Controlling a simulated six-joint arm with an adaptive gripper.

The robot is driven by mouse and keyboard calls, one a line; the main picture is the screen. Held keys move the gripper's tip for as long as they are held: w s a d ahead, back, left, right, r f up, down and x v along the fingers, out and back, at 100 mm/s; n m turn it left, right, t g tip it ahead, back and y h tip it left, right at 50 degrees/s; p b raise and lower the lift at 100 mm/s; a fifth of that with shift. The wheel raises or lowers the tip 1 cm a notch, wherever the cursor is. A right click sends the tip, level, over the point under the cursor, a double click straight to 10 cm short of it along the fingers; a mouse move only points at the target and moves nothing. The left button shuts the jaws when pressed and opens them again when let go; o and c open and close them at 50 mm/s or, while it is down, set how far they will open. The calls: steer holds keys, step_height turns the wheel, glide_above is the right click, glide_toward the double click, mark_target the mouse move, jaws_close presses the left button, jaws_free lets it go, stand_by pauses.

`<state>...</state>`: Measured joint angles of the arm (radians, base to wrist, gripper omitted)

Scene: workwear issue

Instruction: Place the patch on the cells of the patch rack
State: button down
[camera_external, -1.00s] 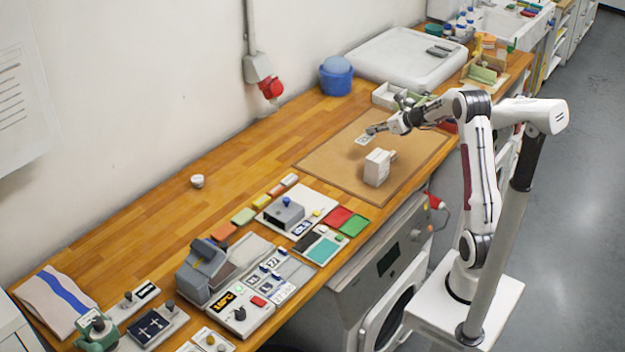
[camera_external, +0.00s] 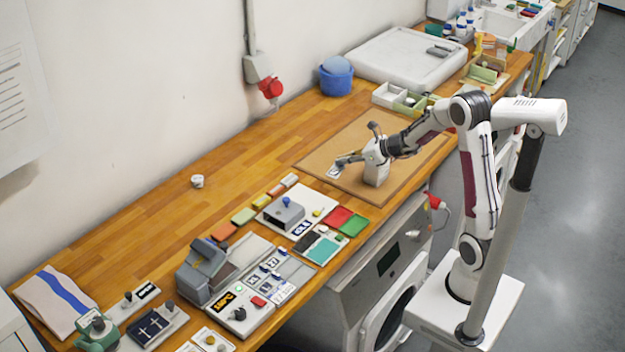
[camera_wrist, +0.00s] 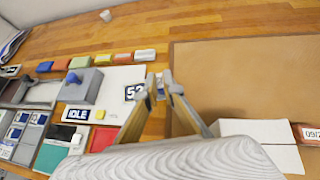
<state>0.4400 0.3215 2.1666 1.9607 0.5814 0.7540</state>
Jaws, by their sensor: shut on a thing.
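Part of this panel (camera_wrist: 20,133) shows at the left edge of the wrist view.
A white box (camera_external: 377,172) stands on the brown mat (camera_external: 318,165), close to my wrist.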

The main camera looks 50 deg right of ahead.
steer(key=s+a+f, duration=0.1)
steer(key=s+a, duration=0.3)
steer(key=a, duration=0.2)
steer(key=s+a+f+n, duration=0.1)
steer(key=s+a, duration=0.2)
steer(key=a, duration=0.3)
steer(key=shift+s+a+g+y, duration=0.15)
steer(key=shift+s+g+y, duration=0.15)
steer(key=shift+s+y, duration=0.1)
steer(key=shift+w, duration=0.1)
steer(key=a+n+y, duration=0.1)
steer(key=a, duration=0.3)
steer(key=a+n+g+y, duration=0.1)
steer(key=a+n, duration=0.1)
steer(key=a, duration=0.3)
steer(key=a+n+g+y, duration=0.1)
steer(key=a+n+y, duration=0.1)
steer(key=a, duration=0.2)
steer(key=shift+w+a+f, duration=0.2)
steer(key=shift+a+f, duration=0.05)
steer(key=shift+a, duration=0.15)
steer(key=s+a+r+n+g+y, duration=0.1)
steer(key=s+a+n+g+y, duration=0.2)
steer(key=a, duration=0.8)
steer(key=s+n+g, duration=0.1)
steer(key=n, duration=0.1)
steer(key=shift+s+a+n+g, duration=0.25)
steer(key=shift+a+n+g, duration=0.05)
steer(key=shift+a, duration=0.05)
